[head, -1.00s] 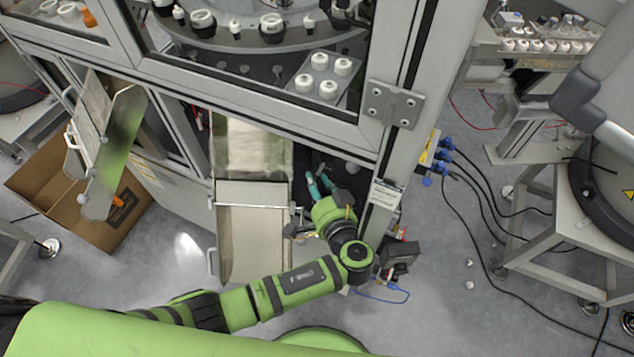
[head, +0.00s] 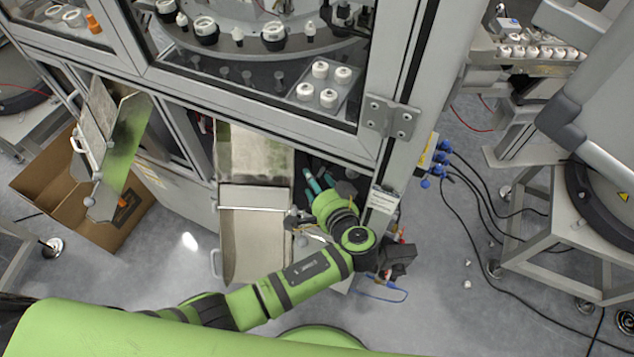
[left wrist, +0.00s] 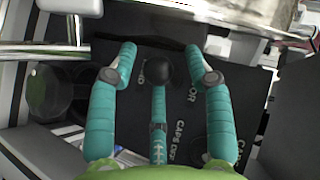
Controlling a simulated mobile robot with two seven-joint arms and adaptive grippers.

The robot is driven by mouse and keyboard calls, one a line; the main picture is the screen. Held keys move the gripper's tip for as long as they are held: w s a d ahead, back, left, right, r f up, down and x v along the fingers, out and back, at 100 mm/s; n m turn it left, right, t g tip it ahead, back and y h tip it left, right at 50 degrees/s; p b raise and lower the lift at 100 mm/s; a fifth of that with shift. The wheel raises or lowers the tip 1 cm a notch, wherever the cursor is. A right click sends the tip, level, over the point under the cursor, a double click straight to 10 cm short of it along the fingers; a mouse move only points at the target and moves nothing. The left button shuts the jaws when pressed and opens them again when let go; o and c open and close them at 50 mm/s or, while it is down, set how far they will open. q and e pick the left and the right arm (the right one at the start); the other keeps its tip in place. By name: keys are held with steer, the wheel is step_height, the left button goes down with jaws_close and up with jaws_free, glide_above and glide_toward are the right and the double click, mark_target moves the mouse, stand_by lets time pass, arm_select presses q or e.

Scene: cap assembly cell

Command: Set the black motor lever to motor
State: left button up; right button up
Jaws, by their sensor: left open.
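The black motor lever's ball knob (left wrist: 183,68) shows in the left wrist view, in front of a dark panel (left wrist: 252,95) with white lettering. "CAPS OFF" and a word ending in "OR" are readable; other lettering is partly covered. My left gripper (left wrist: 160,58) is open, with teal fingers on both sides of the knob and a third finger below it. I cannot tell whether any finger touches it. In the head view my left gripper (head: 318,183) reaches under the cabinet's lower edge beside the chute; the lever is hidden there. My right gripper is not in view.
A metal chute (head: 255,240) lies just left of my gripper. A cabinet post (head: 392,150) stands to the right, with blue plugs and cables (head: 442,155) beyond it. A cardboard box (head: 60,195) and an open metal flap (head: 118,160) are at the left.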

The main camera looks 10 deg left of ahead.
arm_select(q)
steer(key=v, duration=1.2)
